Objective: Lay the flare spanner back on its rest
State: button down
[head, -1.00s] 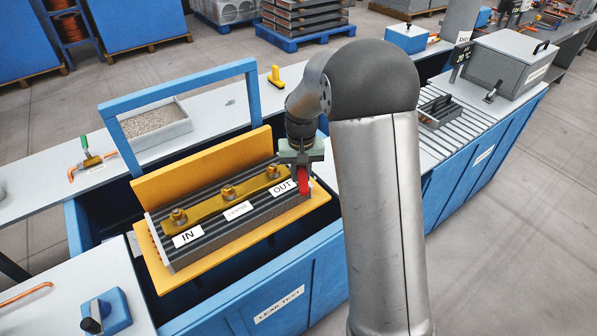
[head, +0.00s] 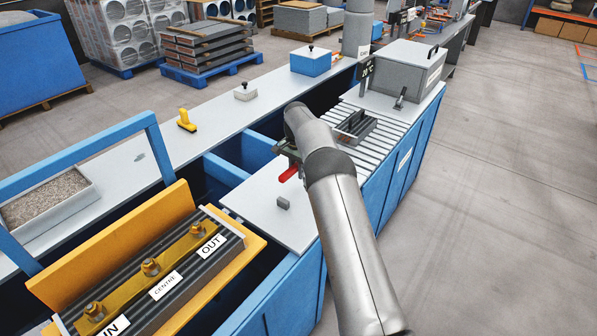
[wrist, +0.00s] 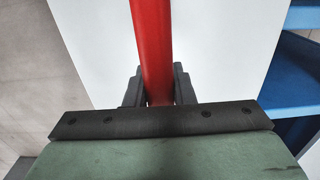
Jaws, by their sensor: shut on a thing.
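My gripper (head: 290,158) is shut on the red handle of the flare spanner (head: 288,174), above the pale worktop beside the tank. In the wrist view the red handle (wrist: 152,45) runs up out of the picture from between the dark fingers (wrist: 157,90). The spanner's working end is not visible. A small grey block (head: 283,203) stands on the pale worktop (head: 258,213), below and near the spanner; it may be the rest. The spanner appears apart from it.
The yellow fixture with its IN, CENTRE and OUT labels (head: 165,285) stands at the lower left, under a blue frame (head: 75,158). A slatted surface (head: 385,130) with a grey tray (head: 355,126) lies to the right. The worktop around the block is mostly clear.

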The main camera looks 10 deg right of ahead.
jog(key=shift+a, duration=0.15)
jog(key=b, duration=0.3)
send_over(296, 194)
jog(key=shift+f, duration=2.95)
jog(key=shift+s+f+b, duration=0.1)
jog(key=shift+f+b, duration=0.75)
jog(key=shift+f, duration=0.2)
jog(key=c, duration=1.1)
grip_release()
jog(key=shift+c, duration=0.2)
jog(key=shift+r+p, duration=2.1)
jog(key=shift+r, duration=1.95)
